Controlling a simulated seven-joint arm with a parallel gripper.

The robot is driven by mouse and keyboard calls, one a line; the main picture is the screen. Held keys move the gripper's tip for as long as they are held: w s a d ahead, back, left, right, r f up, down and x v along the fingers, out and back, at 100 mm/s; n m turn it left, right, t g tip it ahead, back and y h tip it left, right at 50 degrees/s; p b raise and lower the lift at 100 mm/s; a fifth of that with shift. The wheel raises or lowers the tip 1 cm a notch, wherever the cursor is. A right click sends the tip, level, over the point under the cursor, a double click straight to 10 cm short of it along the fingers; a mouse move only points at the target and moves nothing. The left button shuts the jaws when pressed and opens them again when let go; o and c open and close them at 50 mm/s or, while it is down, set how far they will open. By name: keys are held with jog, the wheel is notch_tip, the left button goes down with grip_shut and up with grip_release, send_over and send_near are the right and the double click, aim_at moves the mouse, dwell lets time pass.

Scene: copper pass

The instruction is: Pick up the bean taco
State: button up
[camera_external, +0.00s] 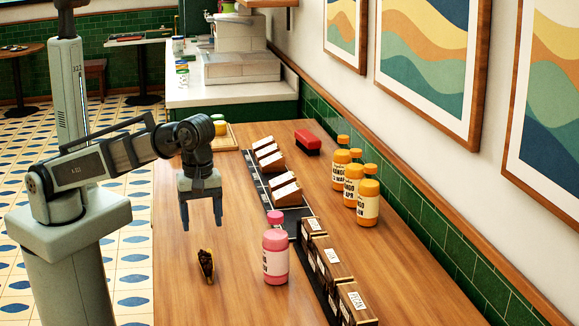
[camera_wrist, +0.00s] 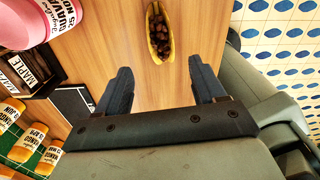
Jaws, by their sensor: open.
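The bean taco (camera_external: 206,265) is a small yellow shell with dark beans, lying on the wooden counter (camera_external: 190,300). It also shows in the wrist view (camera_wrist: 159,32) at the top middle, beyond my fingertips and roughly in line with the gap between them. My gripper (camera_external: 202,222) points down above the counter, higher than the taco and behind it in the external view. In the wrist view its two dark fingers (camera_wrist: 160,82) are spread apart with nothing between them.
Pink bottles (camera_external: 276,255) stand right of the taco. Labelled wooden boxes (camera_external: 331,265) and a dark rack of trays (camera_external: 275,180) run along the counter. The counter around the taco is clear.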

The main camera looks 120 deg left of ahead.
aim_at(204, 252)
jog(key=shift+d+f, duration=0.2)
jog(key=shift+f, duration=4.8)
jog(key=shift+c, duration=0.2)
jog(key=c, duration=1)
jog(key=shift+w, duration=0.1)
jog(key=shift+c, duration=0.2)
